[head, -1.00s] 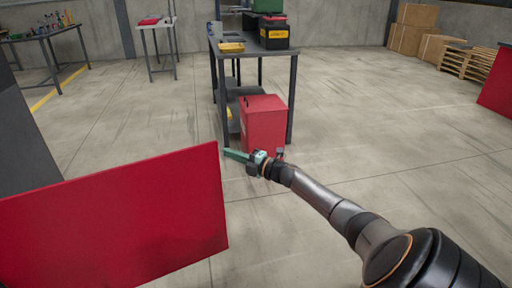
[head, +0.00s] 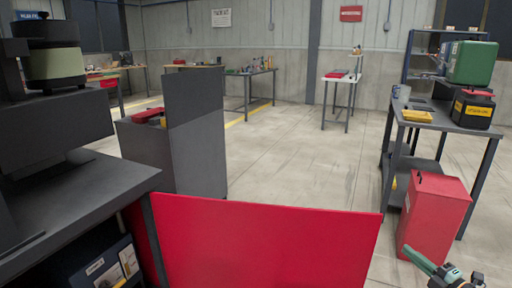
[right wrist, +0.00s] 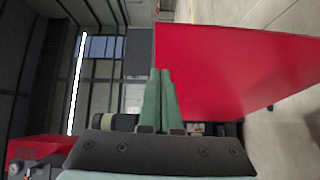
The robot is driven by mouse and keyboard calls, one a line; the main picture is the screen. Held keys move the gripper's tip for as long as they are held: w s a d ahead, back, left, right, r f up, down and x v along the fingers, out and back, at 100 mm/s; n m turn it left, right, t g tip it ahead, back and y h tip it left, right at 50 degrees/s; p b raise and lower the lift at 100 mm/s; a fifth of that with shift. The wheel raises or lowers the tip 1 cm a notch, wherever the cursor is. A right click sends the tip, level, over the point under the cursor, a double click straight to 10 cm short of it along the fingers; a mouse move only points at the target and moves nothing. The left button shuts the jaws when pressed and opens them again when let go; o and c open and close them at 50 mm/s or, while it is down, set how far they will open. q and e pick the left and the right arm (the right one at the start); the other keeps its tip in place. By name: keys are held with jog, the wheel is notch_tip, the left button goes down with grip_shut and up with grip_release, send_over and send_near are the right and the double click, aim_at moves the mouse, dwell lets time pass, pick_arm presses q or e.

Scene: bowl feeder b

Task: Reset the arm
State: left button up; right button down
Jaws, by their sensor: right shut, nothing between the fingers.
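My right gripper (head: 436,269) shows at the lower right of the head view, in front of a red box. Its green fingers also show in the right wrist view (right wrist: 160,98), pressed together with nothing between them. Most of the right arm is out of the head view. My left gripper is not in view.
A red panel (head: 265,243) stands at the front centre, and it fills the upper right of the wrist view. A dark bench (head: 75,190) is at the left, beside a grey cabinet (head: 175,160). The red box (head: 436,212) stands by a workbench (head: 432,118). Open floor lies between.

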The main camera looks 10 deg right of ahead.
jog(key=s+a+f+m+y, duration=0.1)
jog(key=s+a+f+m, duration=0.15)
jog(key=a, duration=0.95)
jog(key=s+a+f+m+y, duration=0.1)
jog(key=s+a+m+y, duration=0.15)
jog(key=a, duration=0.85)
jog(key=s+a+r+m+t+h, duration=0.1)
jog(key=s+a+r+m, duration=0.8)
jog(key=s+a+r, duration=0.4)
pick_arm(q)
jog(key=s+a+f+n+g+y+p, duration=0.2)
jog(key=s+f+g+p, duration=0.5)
jog(key=p, duration=1.6)
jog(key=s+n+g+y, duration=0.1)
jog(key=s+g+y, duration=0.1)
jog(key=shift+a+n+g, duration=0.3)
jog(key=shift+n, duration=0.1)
pick_arm(e)
jog(key=s+d+f+m+g+h, duration=0.1)
jog(key=s+f+m+g+h, duration=0.2)
jog(key=s+f+g, duration=0.3)
notch_tip(320, 180, down, 2)
jog(key=g+h, duration=0.1)
jog(key=g, duration=0.2)
jog(key=shift+s+d+f+m, duration=0.2)
jog(key=shift+s+d+m, duration=0.05)
jog(key=shift+s+m, duration=0.15)
